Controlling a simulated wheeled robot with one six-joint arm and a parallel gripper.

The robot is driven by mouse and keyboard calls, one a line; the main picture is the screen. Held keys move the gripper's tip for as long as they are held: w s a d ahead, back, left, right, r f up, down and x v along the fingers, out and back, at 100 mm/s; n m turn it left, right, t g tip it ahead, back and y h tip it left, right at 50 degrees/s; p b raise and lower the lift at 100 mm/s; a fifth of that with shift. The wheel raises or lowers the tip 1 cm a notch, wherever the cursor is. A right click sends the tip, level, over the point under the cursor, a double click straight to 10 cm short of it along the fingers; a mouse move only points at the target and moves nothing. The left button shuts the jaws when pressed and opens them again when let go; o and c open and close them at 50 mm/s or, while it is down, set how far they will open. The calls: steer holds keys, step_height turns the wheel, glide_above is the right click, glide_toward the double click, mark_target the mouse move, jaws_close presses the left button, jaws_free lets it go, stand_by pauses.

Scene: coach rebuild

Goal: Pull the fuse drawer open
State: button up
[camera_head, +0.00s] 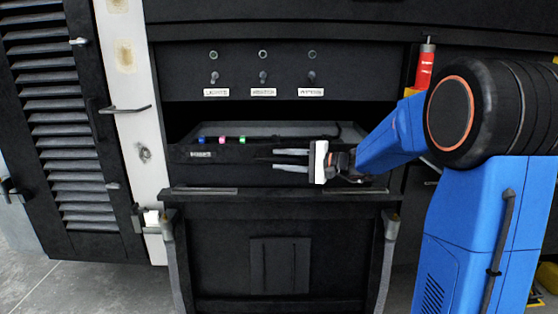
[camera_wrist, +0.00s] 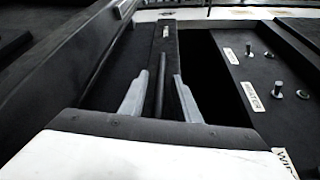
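The fuse drawer (camera_head: 225,172) is a wide black drawer below the switch panel, with a small white label at the left of its front. A dark opening and part of its inside show above the front. My gripper (camera_head: 276,160) is at the middle of the drawer front, fingers pointing left. In the wrist view, a dark bar handle (camera_wrist: 159,88) runs between the two grey fingers of my gripper (camera_wrist: 161,76). Gaps show on both sides of the bar, so the fingers are open around it.
The switch panel (camera_head: 263,70) with labelled switches is above the drawer. A black ledge (camera_head: 275,196) and cabinet are below. A louvred door (camera_head: 65,120) stands at the left, and a red cylinder (camera_head: 425,68) is at the upper right, near my arm.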

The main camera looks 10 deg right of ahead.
steer(key=shift+w+a, duration=0.35)
steer(key=shift+a, duration=0.2)
steer(key=shift+c, duration=0.6)
jaws_close()
steer(key=shift+s, duration=0.15)
